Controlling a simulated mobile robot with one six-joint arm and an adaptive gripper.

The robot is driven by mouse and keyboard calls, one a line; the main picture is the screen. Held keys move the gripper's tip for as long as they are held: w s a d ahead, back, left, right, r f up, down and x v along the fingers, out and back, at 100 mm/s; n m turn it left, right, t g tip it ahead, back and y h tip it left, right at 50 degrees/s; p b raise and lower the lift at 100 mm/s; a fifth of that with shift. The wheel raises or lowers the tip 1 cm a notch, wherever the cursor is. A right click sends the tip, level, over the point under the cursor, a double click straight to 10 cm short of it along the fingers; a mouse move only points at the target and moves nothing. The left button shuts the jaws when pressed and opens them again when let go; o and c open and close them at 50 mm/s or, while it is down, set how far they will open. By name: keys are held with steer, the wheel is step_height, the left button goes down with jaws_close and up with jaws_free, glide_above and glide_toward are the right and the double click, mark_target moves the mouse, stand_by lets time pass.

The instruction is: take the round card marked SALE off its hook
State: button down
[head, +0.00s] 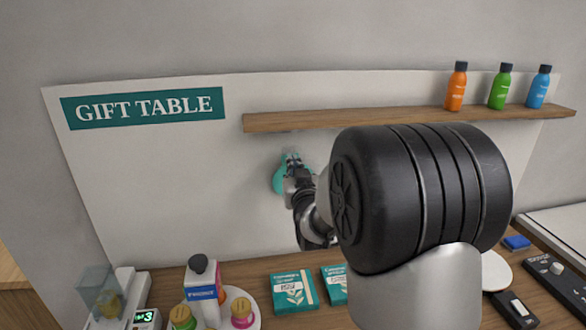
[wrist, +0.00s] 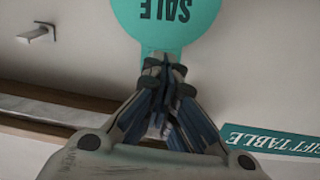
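The round teal card marked SALE (wrist: 165,18) is at the top of the wrist view, upside down and cut off by the edge. In the head view it is a teal patch (head: 279,180) beside my gripper (head: 291,166).
A wooden shelf (head: 350,120) with orange, green and blue bottles runs above my gripper. Below is a counter with teal boxes (head: 292,291), a carton (head: 202,290) and other goods. The GIFT TABLE sign (head: 145,108) is at left. My arm hides part of the counter.

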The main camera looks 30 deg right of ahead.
steer(key=shift+w+d+f+b, duration=0.15)
steer(key=shift+w+f+b, duration=0.1)
steer(key=shift+w+b, duration=0.25)
stand_by(0.3)
steer(key=shift+s, duration=0.2)
steer(key=shift+b+v, duration=0.7)
steer(key=shift+v, duration=0.55)
steer(key=shift+w, duration=0.2)
steer(key=shift+w+b, duration=0.2)
steer(key=shift+b, duration=0.15)
steer(key=shift+s, duration=0.1)
steer(key=b+v, duration=0.3)
steer(key=v, duration=0.3)
steer(key=shift+s, duration=0.4)
